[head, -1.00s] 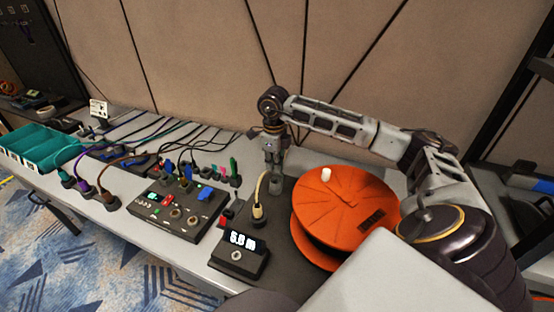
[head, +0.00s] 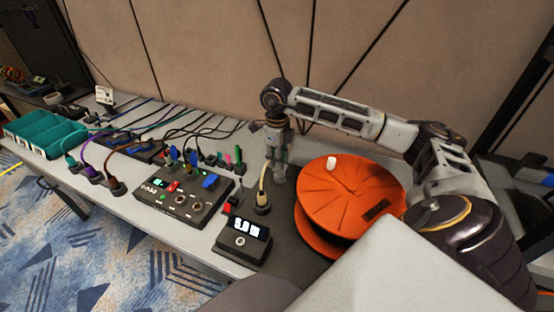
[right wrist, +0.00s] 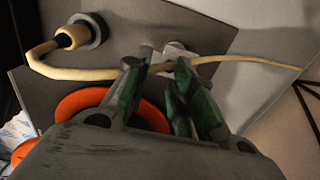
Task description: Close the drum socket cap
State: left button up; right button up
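The orange drum (head: 345,205) lies on a dark plate on the table in the head view. A cream plug (head: 263,207) stands in a socket beside it, and its cable rises toward my right gripper (head: 278,165). The right gripper points down behind the plug, left of the drum's far edge. In the right wrist view, its green-padded fingers (right wrist: 164,72) stand apart. A small pale grey part (right wrist: 178,54), possibly the socket cap, shows at the fingertips, with the cable crossing there. I cannot tell whether the fingers touch it. My left gripper is out of view.
A display box (head: 242,241) and a control panel (head: 184,197) with plugs and switches stand left of the drum. Teal bins (head: 45,138) and several cables lie farther left. A panelled wall (head: 200,60) rises behind the table.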

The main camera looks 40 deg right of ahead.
aim_at(277, 173)
notch_tip(277, 173, up, 12)
jog(key=shift+f, duration=0.25)
dwell(0.5)
jog(key=shift+a, duration=0.1)
dwell(0.5)
